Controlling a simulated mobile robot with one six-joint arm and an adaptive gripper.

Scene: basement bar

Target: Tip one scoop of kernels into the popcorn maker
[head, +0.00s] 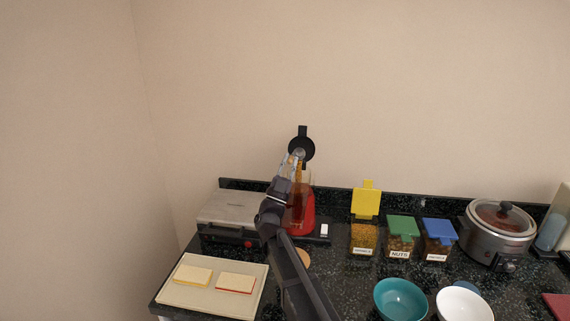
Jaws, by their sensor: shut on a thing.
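The red popcorn maker (308,213) stands on the dark counter near the wall, with an amber see-through upper part. My arm hides much of its left side. My gripper (297,160) is raised above it, shut on a black round piece with a short handle, which looks like the scoop (303,147). The scoop is level with the wall, above the maker's top. I cannot tell whether kernels are in it. The kernel container (364,239) stands right of the maker, its yellow lid (366,204) raised open.
A sandwich press (229,214) stands left, with a board (192,294) holding bread slices in front. A green-lidded nuts box (401,241), a blue-lidded box (438,241) and a slow cooker (496,234) stand right. A teal bowl (401,299) and a white bowl (463,305) are in front.

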